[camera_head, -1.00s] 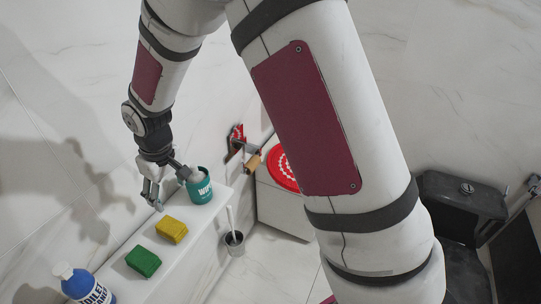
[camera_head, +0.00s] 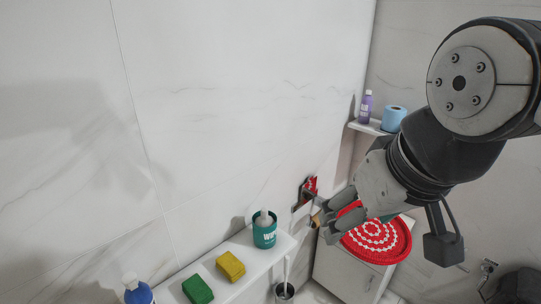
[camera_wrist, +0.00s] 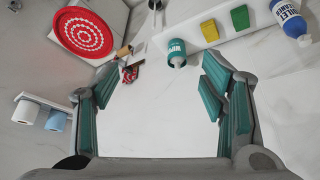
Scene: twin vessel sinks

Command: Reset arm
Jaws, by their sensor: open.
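My gripper (camera_head: 342,220) is at the right of the head view, raised in front of the red and white round mat. In the wrist view my gripper (camera_wrist: 155,105) has its two teal-padded fingers wide apart with nothing between them. The teal wipes tub (camera_head: 265,232) stands upright on the white ledge, left of my gripper and apart from it. It also shows in the wrist view (camera_wrist: 177,50), beyond the fingers.
A yellow sponge (camera_head: 231,265), a green sponge (camera_head: 198,290) and a blue and white cleaner bottle (camera_head: 138,292) are on the ledge (camera_head: 284,244). The red mat (camera_head: 385,236) lies on a white cabinet.

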